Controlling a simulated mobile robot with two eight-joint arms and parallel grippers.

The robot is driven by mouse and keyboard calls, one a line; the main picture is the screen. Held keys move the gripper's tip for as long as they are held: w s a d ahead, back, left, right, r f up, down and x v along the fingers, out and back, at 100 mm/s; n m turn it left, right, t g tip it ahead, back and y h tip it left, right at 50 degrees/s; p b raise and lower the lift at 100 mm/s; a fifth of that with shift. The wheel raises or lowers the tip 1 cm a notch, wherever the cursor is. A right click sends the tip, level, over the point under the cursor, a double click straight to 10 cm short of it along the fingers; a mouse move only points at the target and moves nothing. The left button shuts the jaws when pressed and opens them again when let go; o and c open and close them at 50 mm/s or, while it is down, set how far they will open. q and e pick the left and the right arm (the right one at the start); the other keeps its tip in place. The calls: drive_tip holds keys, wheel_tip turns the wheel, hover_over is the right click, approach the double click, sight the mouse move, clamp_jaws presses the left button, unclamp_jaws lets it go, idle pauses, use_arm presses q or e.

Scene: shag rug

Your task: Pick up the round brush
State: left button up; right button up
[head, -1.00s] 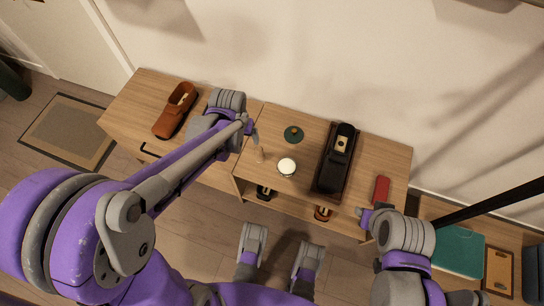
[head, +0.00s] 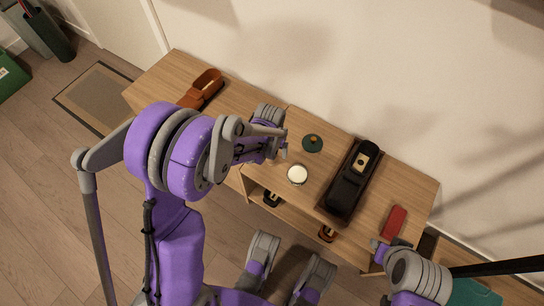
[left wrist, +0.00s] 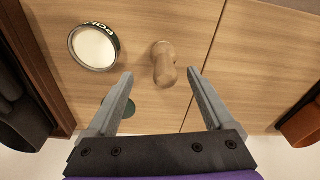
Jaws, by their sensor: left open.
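A pale wooden piece with a rounded knob end, which seems to be the round brush (left wrist: 164,65), stands on the wooden cabinet top; its bristles are not visible. In the left wrist view it lies between and just beyond the fingertips of my open left gripper (left wrist: 160,75), touching neither finger. In the head view my left gripper (head: 283,146) is over the cabinet and hides the brush. My right gripper (head: 378,248) is by the cabinet's front right corner, and its jaws are not clear.
A round polish tin (head: 298,174) and a green disc with a knob (head: 312,143) are close by. A wall is behind.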

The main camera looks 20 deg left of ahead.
sight(272, 155)
use_arm(q)
drive_tip(key=f, duration=0.1)
drive_tip(key=f+b, duration=0.1)
drive_tip(key=f, duration=0.3)
drive_tip(key=shift+w+a+b, duration=0.25)
drive_tip(key=shift+a+b, duration=0.1)
drive_tip(key=shift+r, duration=0.15)
clamp_jaws()
